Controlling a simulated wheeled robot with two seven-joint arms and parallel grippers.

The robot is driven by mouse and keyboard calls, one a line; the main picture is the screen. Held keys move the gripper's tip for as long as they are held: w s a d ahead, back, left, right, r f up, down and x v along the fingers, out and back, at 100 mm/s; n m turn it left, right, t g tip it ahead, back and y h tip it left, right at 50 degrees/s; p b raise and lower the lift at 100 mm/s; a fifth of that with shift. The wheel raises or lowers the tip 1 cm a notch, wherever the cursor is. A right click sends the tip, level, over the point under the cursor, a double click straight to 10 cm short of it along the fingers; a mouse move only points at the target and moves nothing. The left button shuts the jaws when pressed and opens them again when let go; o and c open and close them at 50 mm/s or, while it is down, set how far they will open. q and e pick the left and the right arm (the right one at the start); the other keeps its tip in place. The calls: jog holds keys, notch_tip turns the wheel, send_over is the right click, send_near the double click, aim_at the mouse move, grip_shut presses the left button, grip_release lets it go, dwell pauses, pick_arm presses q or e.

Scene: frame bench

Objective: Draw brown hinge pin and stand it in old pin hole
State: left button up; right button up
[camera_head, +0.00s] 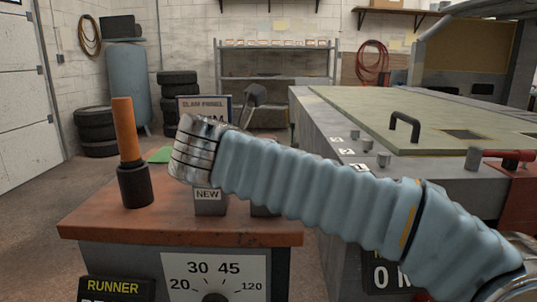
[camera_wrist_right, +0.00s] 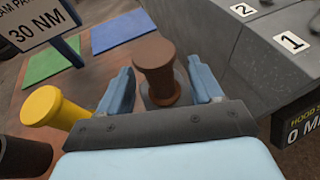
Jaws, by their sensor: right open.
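The brown hinge pin (camera_wrist_right: 155,58) stands between the two fingers of my right gripper (camera_wrist_right: 163,85) in the right wrist view. The fingers are open, one on either side of it, and its lower end sits at a grey block. In the head view the block labelled NEW (camera_head: 208,195) stands on the orange-brown bench top (camera_head: 100,213). My right arm crosses from the right and hides the pin there; its fingers do not show. The old pin hole cannot be made out in either view. My left gripper is not in view.
A yellow pin (camera_wrist_right: 50,107) stands left of the right gripper. An orange-handled tool (camera_head: 126,130) stands in a black holder at the bench's left.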

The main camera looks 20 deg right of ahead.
jog(key=v, duration=1)
jog(key=shift+s+p, duration=0.25)
jog(key=shift+p, duration=0.2)
jog(key=shift+a, duration=0.1)
